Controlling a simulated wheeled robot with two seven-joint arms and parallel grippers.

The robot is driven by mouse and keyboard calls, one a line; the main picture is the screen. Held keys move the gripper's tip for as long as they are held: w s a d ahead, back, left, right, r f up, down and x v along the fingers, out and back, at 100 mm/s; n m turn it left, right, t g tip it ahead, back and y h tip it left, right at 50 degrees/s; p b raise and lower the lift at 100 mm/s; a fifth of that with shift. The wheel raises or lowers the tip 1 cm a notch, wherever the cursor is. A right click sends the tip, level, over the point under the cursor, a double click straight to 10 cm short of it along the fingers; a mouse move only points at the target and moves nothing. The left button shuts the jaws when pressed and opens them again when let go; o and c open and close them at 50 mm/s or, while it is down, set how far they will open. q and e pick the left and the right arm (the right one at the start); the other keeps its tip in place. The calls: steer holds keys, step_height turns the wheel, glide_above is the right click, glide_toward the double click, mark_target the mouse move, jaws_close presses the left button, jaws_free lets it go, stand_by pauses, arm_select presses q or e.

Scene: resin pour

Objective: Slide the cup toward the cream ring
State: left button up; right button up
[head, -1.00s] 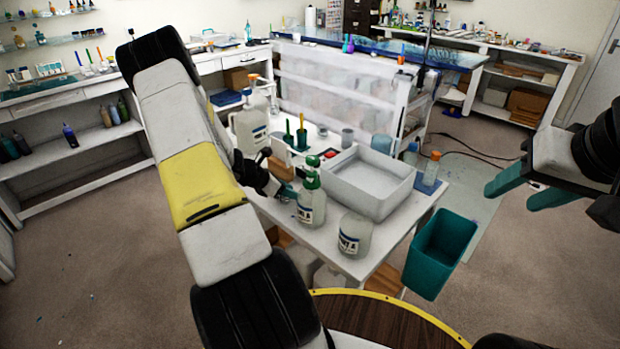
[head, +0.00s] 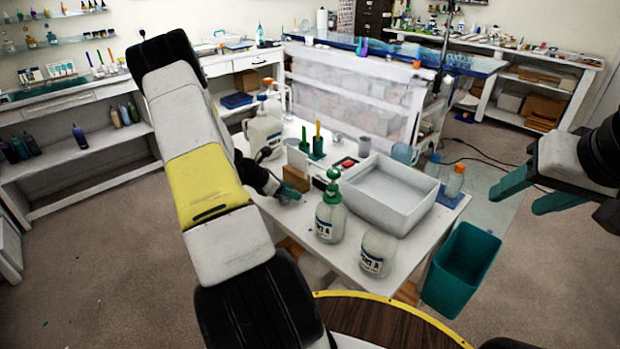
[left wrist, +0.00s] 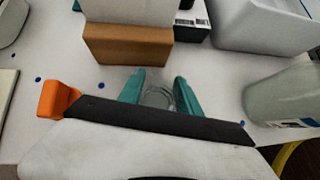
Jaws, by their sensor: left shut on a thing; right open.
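The cup (left wrist: 158,97) is a small clear round vessel on the white tabletop, seen from above in the left wrist view. My left gripper (left wrist: 158,88) has its teal fingers on either side of the cup and is shut on it. In the head view the left gripper (head: 290,193) is low at the table's near-left part, and the cup cannot be made out there. I cannot pick out a cream ring in either view. My right gripper (head: 541,192) is open and empty, held off to the right, away from the table.
A brown block (left wrist: 128,46) stands just beyond the cup. A green-topped pump bottle (head: 330,218) and a squat jar (head: 378,254) stand to the right. A grey-white tray (head: 405,222) lies behind them. A teal bin (head: 462,268) is off the table's right side.

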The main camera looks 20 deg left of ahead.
arm_select(q)
steer(key=o, duration=1.4)
steer(key=v, duration=0.7)
steer(key=shift+s+a+r, duration=0.15)
steer(key=shift+s+r, duration=0.1)
steer(key=shift+r, duration=0.05)
